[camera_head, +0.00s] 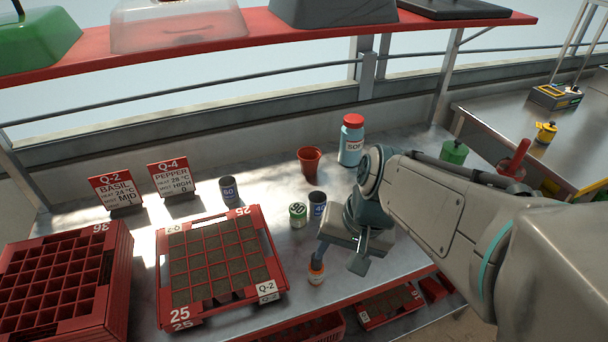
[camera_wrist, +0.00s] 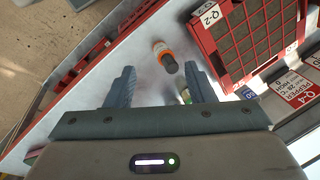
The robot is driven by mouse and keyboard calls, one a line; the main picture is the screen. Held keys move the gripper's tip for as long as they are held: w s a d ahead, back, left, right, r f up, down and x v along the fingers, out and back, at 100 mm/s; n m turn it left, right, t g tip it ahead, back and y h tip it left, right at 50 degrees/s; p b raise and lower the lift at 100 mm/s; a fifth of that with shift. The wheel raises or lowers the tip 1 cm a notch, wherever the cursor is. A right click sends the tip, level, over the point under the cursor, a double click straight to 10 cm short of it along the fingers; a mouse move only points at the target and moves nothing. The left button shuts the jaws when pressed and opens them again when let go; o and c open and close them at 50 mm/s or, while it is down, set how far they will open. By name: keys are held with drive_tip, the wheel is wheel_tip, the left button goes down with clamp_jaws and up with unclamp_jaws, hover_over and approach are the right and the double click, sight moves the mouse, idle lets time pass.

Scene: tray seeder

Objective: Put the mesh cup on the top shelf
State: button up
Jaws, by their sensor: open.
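No cup here is plainly a mesh one. Small numbered cups stand on the metal bench: a dark one (camera_head: 228,189) behind the seed tray, a green-labelled one (camera_head: 298,214) and a dark blue-labelled one (camera_head: 317,203) side by side near my gripper. A plain red cup (camera_head: 309,162) stands farther back. The red top shelf (camera_head: 270,31) runs across the top of the head view. My gripper (camera_head: 340,256) is open and empty above the bench's front part. In the wrist view its fingers (camera_wrist: 161,88) are apart, with a small orange-banded bottle (camera_wrist: 163,56) beyond them.
The orange-banded bottle stands near the front edge (camera_head: 316,272). A red seed tray (camera_head: 277,245) and an empty red cell tray (camera_head: 122,270) fill the left. A red-capped bottle (camera_head: 351,145) stands behind my arm. Covers, one green (camera_head: 38,40), occupy the shelf; narrow gaps show between them.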

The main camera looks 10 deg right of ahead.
drive_tip(key=w+a+f+m+t+y+b, duration=0.35)
drive_tip(key=w+f+m+y+b, duration=0.5)
drive_tip(key=m, duration=0.45)
drive_tip(key=w+d+m+t+h+b, duration=0.1)
drive_tip(key=w+d+m+t+b, duration=0.85)
drive_tip(key=d+m, duration=0.2)
drive_tip(key=b, duration=0.2)
approach(323, 206)
drive_tip(key=shift+w+a+f+m, duration=0.2)
drive_tip(key=shift+w+m, duration=0.05)
drive_tip(key=shift+w, duration=0.2)
drive_tip(key=shift+w+a+f+m, duration=0.2)
drive_tip(key=shift+w+a, duration=0.05)
drive_tip(key=shift+w, duration=0.15)
drive_tip(key=shift+b+x, duration=0.3)
drive_tip(key=shift+x, duration=0.6)
drive_tip(key=shift+b+x, duration=0.55)
drive_tip(key=shift+x, duration=2.35)
drive_tip(key=shift+r, duration=0.25)
drive_tip(key=c, duration=0.7)
